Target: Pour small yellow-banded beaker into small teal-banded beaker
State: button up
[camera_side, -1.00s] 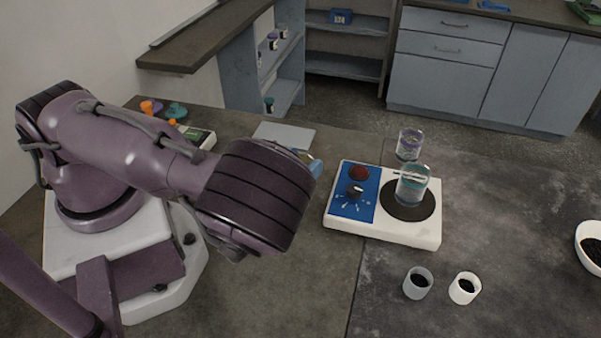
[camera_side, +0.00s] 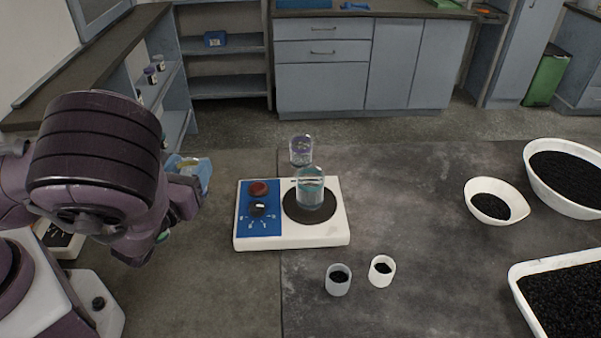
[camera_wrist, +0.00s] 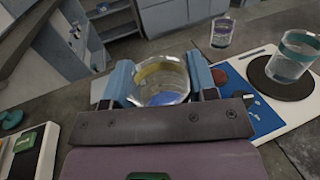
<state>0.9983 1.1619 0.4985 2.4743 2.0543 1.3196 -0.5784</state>
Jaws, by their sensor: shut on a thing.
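My gripper (camera_wrist: 166,88) is shut on the yellow-banded beaker (camera_wrist: 160,72), which sits between its two blue fingers in the wrist view. In the side view the gripper (camera_side: 188,172) is left of the white stirrer plate, and the beaker is mostly hidden by the fingers. The teal-banded beaker (camera_side: 310,189) stands upright on the black disc of the plate and holds clear liquid. It also shows at the right of the wrist view (camera_wrist: 292,58). The two beakers are well apart.
The stirrer plate (camera_side: 336,234) has a blue panel with knobs. A purple-banded beaker (camera_side: 301,150) stands just behind it. Two small white cups (camera_side: 339,284) (camera_side: 381,273) with dark contents stand in front. Bowls (camera_side: 492,217) and a tray (camera_side: 516,277) of black grains are at the right.

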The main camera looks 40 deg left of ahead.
jog(key=shift+m+t+h, duration=0.3)
jog(key=shift+h, duration=0.1)
jog(key=w+d, duration=0.1)
jog(key=w, duration=0.3)
jog(key=w+d+f, duration=0.1)
jog(key=w, duration=0.4)
jog(key=w+d, duration=0.1)
jog(key=w, duration=0.3)
jog(key=shift+w+d+f, duration=0.25)
jog(key=shift+d+f, duration=0.15)
jog(key=shift+w+d, duration=0.25)
jog(key=shift+d, duration=0.15)
jog(key=shift+d+m, duration=0.1)
jog(key=shift+m, duration=0.2)
jog(key=w+d+r+m+t, duration=0.1)
jog(key=w+d+r+m, duration=0.1)
jog(key=d+r+m, duration=0.3)
jog(key=shift+d+m, duration=0.7)
jog(key=shift+m, duration=1)
jog(key=shift+w+d+r+m+t+h, duration=0.1)
jog(key=shift+d+r+m+t+h, duration=0.05)
jog(key=shift+m, duration=0.6)
jog(key=shift+s+d+r+m+t+h, duration=0.1)
jog(key=shift+r+m+h, duration=0.1)
jog(key=shift+m, duration=0.6)
jog(key=shift+w+d+r+m+t+h, duration=0.1)
jog(key=shift+d+r+m+t+h, duration=0.05)
jog(key=shift+m, duration=0.6)
